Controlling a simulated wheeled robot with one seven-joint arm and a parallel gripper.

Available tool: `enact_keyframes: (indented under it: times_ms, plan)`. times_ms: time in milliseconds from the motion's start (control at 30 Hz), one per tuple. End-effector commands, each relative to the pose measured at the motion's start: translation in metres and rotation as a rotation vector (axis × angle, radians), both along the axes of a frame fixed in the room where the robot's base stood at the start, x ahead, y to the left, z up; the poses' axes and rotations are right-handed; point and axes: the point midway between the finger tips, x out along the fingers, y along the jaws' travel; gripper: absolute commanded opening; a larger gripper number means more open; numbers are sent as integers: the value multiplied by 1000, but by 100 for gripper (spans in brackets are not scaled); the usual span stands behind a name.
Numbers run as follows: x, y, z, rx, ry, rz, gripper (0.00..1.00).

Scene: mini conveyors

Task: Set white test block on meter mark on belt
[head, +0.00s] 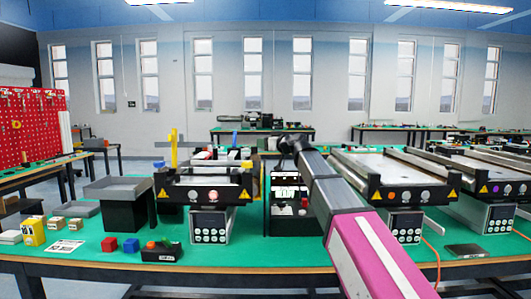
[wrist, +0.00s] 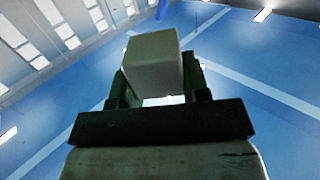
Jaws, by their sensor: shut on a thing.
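The white test block (wrist: 152,58) is pale and box-shaped, held between the two dark fingers of my gripper (wrist: 160,88) in the wrist view. My gripper is shut on it, with the blue ceiling and windows behind. In the head view my arm reaches from the bottom right to the middle, and its far end hides the gripper and block. The left mini conveyor (head: 203,196) stands left of my arm, with a pale belt top; another conveyor (head: 402,192) stands to its right. I cannot make out the meter mark on any belt.
A grey tray on a dark stand (head: 117,188) is left of the left conveyor. A red cube (head: 109,244), a blue cube (head: 131,245) and a button box (head: 161,252) lie at the front left. A yellow post (head: 174,150) rises behind the left conveyor's front. The green table (head: 280,252) is clear at front centre.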

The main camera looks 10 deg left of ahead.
Motion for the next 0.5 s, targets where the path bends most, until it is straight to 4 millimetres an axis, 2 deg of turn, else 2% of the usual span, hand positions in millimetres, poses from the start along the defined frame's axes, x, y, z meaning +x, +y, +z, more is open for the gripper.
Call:
enact_keyframes:
  times_ms: [233,500]
  plan:
    - [-1,0,-30,0,2,0,18]
    - [0,0,-34,1,1,0,18]
